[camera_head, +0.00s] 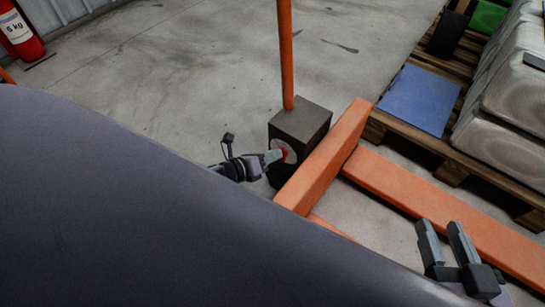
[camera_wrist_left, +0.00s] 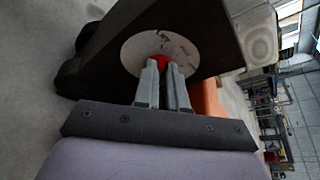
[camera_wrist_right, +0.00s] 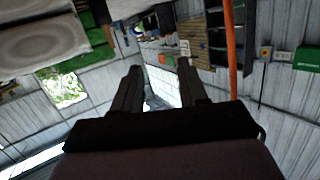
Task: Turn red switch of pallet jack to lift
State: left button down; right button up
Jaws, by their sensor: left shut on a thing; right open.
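The pallet jack has an orange frame and forks (camera_head: 335,155), a dark box (camera_head: 302,122) and an upright orange handle pole (camera_head: 285,50). On the box's side is a pale round plate (camera_wrist_left: 135,48) with the red switch (camera_head: 284,153) at its middle. My left gripper (camera_head: 275,156) is at the plate, shut on the red switch; in the left wrist view the fingers hide most of the switch (camera_wrist_left: 161,62). My right gripper (camera_head: 443,238) is open and empty, above the orange fork at the lower right.
A wooden pallet (camera_head: 455,172) with a blue sheet (camera_head: 418,99) and stacked pale sacks (camera_head: 508,125) stands at the right. A red fire extinguisher (camera_head: 20,38) is at the far left. The concrete floor behind the jack is clear.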

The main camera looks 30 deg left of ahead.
pick_arm(q)
jog(key=shift+a+f+n, duration=0.1)
jog(key=shift+f+n, duration=0.05)
jog(key=shift+n, duration=0.25)
pick_arm(e)
jog(key=shift+d+r+t, duration=0.2)
jog(key=shift+r+t, duration=0.1)
jog(key=shift+f, duration=0.1)
pick_arm(q)
jog(key=c, duration=1.2)
grip_release()
pick_arm(e)
jog(key=shift+f, duration=0.1)
pick_arm(q)
jog(key=shift+s, duration=0.1)
jog(key=p+v, duration=0.2)
jog(key=v, duration=0.5)
jog(key=shift+p, duration=0.4)
pick_arm(e)
jog(key=shift+w+a+f+m+g, duration=0.1)
jog(key=shift+w+a+m+g, duration=0.1)
jog(key=shift+a+g, duration=0.25)
jog(key=shift+w+a+f+m+g, duration=0.1)
jog(key=shift+a+m+g, duration=0.1)
jog(key=shift+a+g, duration=0.2)
pick_arm(q)
jog(key=shift+a, duration=0.1)
pick_arm(e)
jog(key=shift+r, duration=0.1)
